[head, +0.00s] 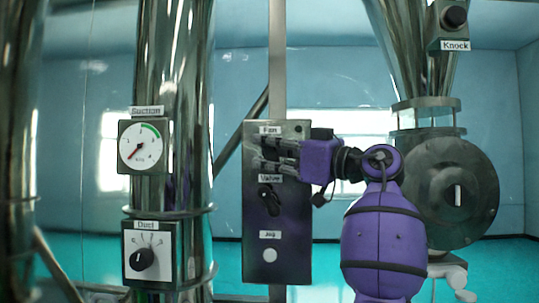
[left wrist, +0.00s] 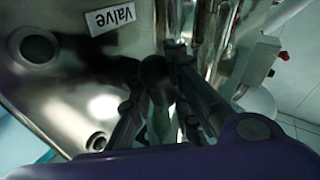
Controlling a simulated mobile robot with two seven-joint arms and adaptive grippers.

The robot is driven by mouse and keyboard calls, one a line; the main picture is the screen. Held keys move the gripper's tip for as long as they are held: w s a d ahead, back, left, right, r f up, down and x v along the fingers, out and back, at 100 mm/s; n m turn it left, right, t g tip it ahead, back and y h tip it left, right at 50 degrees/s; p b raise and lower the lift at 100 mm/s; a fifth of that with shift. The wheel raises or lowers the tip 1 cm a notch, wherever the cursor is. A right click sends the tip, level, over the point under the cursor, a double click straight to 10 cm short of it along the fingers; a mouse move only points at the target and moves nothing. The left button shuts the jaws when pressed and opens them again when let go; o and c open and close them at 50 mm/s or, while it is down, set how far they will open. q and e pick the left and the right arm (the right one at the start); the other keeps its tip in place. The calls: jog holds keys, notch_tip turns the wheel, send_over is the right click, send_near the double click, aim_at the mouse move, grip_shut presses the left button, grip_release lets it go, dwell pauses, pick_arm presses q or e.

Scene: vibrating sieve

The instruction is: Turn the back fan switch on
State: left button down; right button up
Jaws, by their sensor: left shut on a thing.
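A dark control panel (head: 293,222) stands in the middle of the head view. Its top label reads Fan (head: 270,130). My left gripper (head: 268,152) lies across the panel just below that label, its fingers pointing left. The fingers hide the fan switch in the head view. In the left wrist view, a dark rounded switch knob (left wrist: 155,72) sits between the two fingers, and the gripper is shut on it. Which way the switch is set cannot be told. My right gripper is not in view.
Below my gripper are a black valve switch (head: 268,201) and a pale jog button (head: 269,255). A suction gauge (head: 143,147) and a duct dial (head: 145,258) are on the left pipe. A knock button (head: 454,17) is at the upper right.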

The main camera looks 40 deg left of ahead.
pick_arm(q)
jog(key=m+y+b, duration=0.1)
jog(key=y, duration=0.1)
jog(key=m+t+y, duration=0.1)
jog(key=m+y, duration=0.1)
jog(key=shift+f+t+b, duration=0.15)
jog(key=shift+t+b, duration=0.15)
jog(key=shift+b, duration=0.05)
jog(key=m+t+y+b, duration=0.1)
jog(key=m+t, duration=0.1)
jog(key=m, duration=0.1)
jog(key=shift+y, duration=0.3)
jog(key=shift+r+m+t+y, duration=0.15)
jog(key=shift+m+t+y, duration=0.1)
jog(key=shift+m+t, duration=0.95)
jog(key=shift+r+m+t+y, duration=0.1)
jog(key=shift+m+t+y, duration=0.15)
jog(key=shift+m+t, duration=0.95)
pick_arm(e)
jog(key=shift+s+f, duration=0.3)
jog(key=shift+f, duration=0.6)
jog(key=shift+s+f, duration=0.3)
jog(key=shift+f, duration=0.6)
pick_arm(q)
jog(key=shift+t, duration=0.5)
jog(key=c, duration=1.9)
grip_release()
jog(key=shift+d+b, duration=0.1)
jog(key=shift+b, duration=0.2)
